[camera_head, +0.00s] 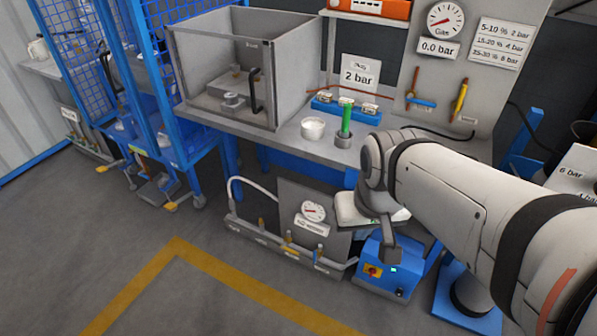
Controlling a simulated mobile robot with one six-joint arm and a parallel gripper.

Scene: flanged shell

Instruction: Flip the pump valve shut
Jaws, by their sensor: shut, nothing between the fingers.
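A grey unit (289,202) with a round gauge (313,212) stands on the floor below the bench. A horizontal pipe with several small brass-coloured valves runs along its front, one valve with a yellow handle (290,247) near the middle. Their labels are too small to read, so I cannot tell which is the pump valve or how its handle stands. A blue box (385,272) with a red and yellow switch and a green light stands right of the unit. My gripper (388,257) points down in front of this box, shut and empty, right of the valves and apart from them.
The bench (315,145) carries an open-fronted grey enclosure (240,75), a white pot (313,128) and a green cylinder (346,121). Blue mesh frames (150,90) stand left, with yellow pedals at their foot. The floor (130,235) in front is clear, with a yellow line.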

